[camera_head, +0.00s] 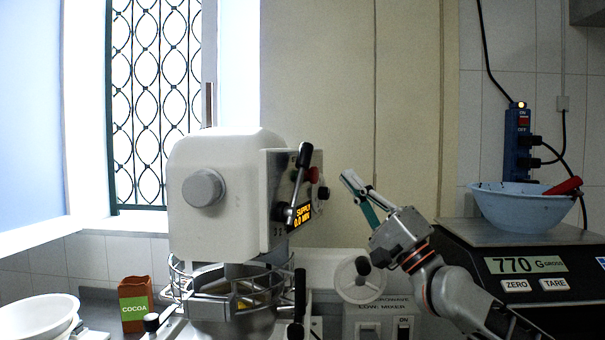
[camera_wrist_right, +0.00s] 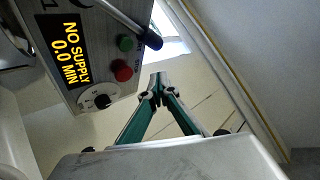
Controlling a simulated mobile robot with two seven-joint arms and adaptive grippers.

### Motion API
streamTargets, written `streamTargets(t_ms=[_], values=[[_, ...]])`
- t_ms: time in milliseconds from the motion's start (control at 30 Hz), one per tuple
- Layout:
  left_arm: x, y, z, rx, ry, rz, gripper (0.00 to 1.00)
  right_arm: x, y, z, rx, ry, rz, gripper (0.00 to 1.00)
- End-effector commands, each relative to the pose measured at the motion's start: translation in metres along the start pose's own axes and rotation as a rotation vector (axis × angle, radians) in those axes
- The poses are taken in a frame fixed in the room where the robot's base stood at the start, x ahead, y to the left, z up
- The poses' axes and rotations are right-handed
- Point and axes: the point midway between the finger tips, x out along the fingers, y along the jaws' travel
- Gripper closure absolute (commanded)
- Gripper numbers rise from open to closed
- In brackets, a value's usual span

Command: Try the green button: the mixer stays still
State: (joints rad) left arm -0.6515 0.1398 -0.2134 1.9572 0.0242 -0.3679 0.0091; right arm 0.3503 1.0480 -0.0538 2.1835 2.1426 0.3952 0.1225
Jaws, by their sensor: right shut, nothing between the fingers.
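The white mixer (camera_head: 225,185) stands left of centre, its bowl (camera_head: 235,318) behind a wire guard (camera_head: 180,290). The green button (camera_wrist_right: 125,43) is on its side panel in the wrist view, beside a red button (camera_wrist_right: 122,70) and a black-tipped lever (camera_wrist_right: 148,38). I cannot make out the green button in the head view. The panel display (camera_wrist_right: 70,50) reads "NO SUPPLY 0.0 MIN" and is partly covered in the head view (camera_head: 302,217). My right gripper (camera_head: 348,177) is shut and empty, right of the panel and apart from it; its closed tips show in the wrist view (camera_wrist_right: 155,88). My left gripper is out of view.
A box with a switch (camera_head: 403,328) stands low behind my right arm. A scale (camera_head: 530,262) at right reads 770 and bears a blue bowl (camera_head: 525,210). A blue power strip (camera_head: 517,150) with a lit lamp hangs above. A cocoa box (camera_head: 134,300) and white bowls (camera_head: 38,318) are at left.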

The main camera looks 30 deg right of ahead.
Motion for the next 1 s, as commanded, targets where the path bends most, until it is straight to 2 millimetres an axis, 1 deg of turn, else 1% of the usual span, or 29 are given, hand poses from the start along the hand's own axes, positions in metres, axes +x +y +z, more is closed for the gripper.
streamTargets(t_ms=[33, 133, 300, 500, 700, 1000], values=[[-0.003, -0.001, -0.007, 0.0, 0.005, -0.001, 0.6, 0.007, 0.0, 0.002, 0.004, 0.003, -0.004, 1.0], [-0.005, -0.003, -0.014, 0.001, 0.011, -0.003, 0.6, 0.017, 0.007, 0.01, 0.005, 0.001, -0.004, 1.0], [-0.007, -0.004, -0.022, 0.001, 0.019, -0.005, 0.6, 0.032, 0.019, 0.022, 0.003, 0.0, -0.003, 1.0], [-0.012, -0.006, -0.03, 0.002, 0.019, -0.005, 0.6, 0.044, 0.029, 0.029, 0.001, 0.002, -0.001, 1.0], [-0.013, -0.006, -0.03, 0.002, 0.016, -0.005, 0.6, 0.048, 0.034, 0.034, 0.0, 0.0, 0.0, 1.0], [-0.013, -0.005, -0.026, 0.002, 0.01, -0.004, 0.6, 0.047, 0.035, 0.034, -0.001, 0.0, 0.0, 1.0]])
